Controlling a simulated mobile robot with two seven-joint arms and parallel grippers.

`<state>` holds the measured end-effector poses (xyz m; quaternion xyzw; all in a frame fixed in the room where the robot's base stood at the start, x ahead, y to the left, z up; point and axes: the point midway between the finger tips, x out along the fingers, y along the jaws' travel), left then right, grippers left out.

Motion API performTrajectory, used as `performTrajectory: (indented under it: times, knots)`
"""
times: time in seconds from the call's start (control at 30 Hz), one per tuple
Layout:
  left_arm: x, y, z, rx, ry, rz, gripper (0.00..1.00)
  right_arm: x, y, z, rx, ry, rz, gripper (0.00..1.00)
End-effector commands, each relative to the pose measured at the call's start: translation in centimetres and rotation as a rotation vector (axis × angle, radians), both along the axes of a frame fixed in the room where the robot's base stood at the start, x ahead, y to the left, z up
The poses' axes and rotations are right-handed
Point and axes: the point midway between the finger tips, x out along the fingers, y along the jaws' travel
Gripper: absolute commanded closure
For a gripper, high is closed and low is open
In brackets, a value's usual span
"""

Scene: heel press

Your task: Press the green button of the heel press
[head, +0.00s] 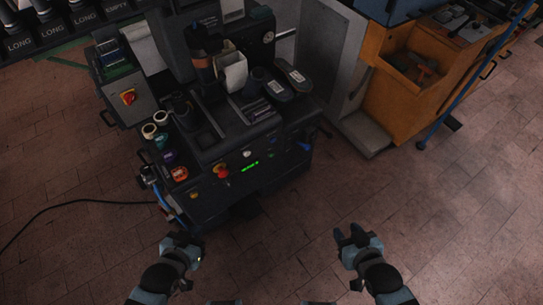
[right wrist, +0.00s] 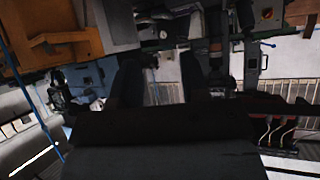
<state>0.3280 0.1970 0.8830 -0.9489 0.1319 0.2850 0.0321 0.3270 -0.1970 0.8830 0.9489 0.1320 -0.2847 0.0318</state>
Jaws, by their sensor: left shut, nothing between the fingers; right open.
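The heel press (head: 215,125) is a dark machine at the upper middle of the head view. My left gripper (head: 182,238) is shut and empty, below and apart from the press front. My right gripper (head: 350,235) is open and empty, over the floor to the lower right of the press. Its dark fingers also show in the right wrist view (right wrist: 165,78), with no object between them.
An orange workbench (head: 400,95) stands at the upper right, with a blue pole (head: 470,85) beside it. A grey box with a red switch (head: 128,97) is left of the press. A black cable (head: 85,201) lies on the left floor. The floor between my grippers is clear.

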Motion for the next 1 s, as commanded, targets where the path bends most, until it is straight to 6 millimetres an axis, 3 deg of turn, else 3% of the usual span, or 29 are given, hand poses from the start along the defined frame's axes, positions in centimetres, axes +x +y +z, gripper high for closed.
performTrajectory:
  times: [0.33,0.53,1.0]
  knots:
    - [0.0,-0.02,0.04,0.0,0.0,0.0,1.0,-0.03,-0.01,-0.11,-0.001,0.002,0.0,0.59]
    - [0.0,-0.02,0.04,0.0,-0.001,0.0,1.0,-0.03,-0.02,-0.1,-0.001,0.002,0.0,1.0]
    - [-0.01,-0.02,0.04,0.0,0.0,0.0,1.0,-0.01,-0.02,-0.08,0.0,0.001,0.0,1.0]
